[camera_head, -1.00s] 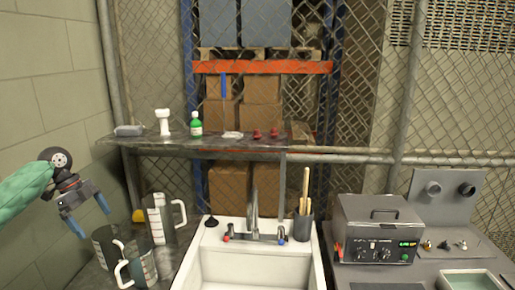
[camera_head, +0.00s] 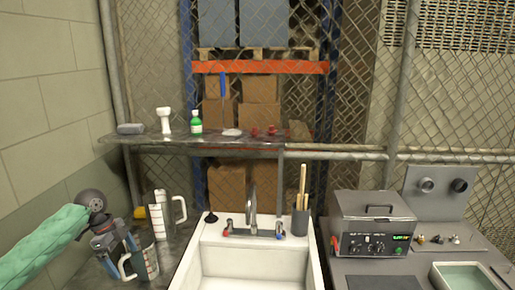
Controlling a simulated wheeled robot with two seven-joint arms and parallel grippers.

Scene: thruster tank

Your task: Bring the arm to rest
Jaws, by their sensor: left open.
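My left arm comes in from the left in a green sleeve. My left gripper (camera_head: 121,244) is open, pointing down, with blue fingertips. It is in front of or close over the measuring jugs at the left of the sink; I cannot tell whether it touches them. One clear jug with a handle (camera_head: 146,262) stands just right of the fingers, and a taller jug (camera_head: 161,213) stands behind it. A dark-rimmed jug is mostly hidden behind the gripper. My right gripper is not in view.
A white sink (camera_head: 250,264) with a tap (camera_head: 252,212) is in the middle. A shelf (camera_head: 215,140) above holds a green bottle (camera_head: 196,122) and small items. A grey ultrasonic tank (camera_head: 372,225) stands right, beside a tray (camera_head: 465,276). A block wall is close at left.

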